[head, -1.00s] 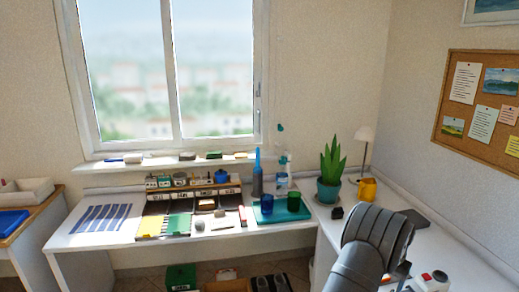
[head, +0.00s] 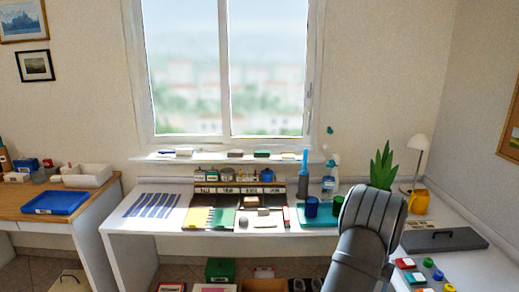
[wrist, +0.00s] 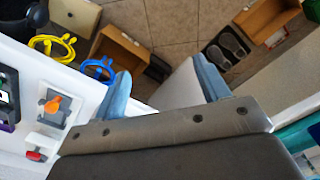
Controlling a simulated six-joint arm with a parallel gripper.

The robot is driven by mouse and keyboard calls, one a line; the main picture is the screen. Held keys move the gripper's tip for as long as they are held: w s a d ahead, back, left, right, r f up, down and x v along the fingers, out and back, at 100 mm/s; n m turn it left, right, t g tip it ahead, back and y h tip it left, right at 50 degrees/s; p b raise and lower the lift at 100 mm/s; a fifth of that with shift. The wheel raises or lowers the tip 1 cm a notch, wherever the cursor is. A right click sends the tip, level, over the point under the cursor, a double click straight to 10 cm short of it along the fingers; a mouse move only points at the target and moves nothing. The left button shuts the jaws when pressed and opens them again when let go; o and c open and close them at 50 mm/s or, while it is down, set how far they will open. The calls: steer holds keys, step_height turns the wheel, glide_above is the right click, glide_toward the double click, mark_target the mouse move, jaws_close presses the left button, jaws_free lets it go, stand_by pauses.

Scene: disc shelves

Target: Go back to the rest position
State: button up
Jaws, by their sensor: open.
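My gripper (wrist: 165,84) shows in the wrist view as two blue fingers spread wide apart. It is open, with nothing between the fingers, and it faces down past a white edge toward the tiled floor. In the head view my dark arm rises at the lower right, in front of the plant and the white desk's (head: 330,240) corner. My fingers cannot be made out there.
A white worktop with an orange part (wrist: 54,104) lies left of my gripper. A yellow cable (wrist: 55,46), a blue cable (wrist: 98,68) and open boxes are near it. In the head view a teal tray (head: 318,218) and yellow mug (head: 419,202) stand near my arm.

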steer(key=w+a+f+n, duration=0.1)
steer(key=w+a+n, duration=0.1)
steer(key=a, duration=1.7)
steer(key=shift+w+a+n, duration=0.2)
steer(key=shift+a+n, duration=0.2)
steer(key=shift+n, duration=0.4)
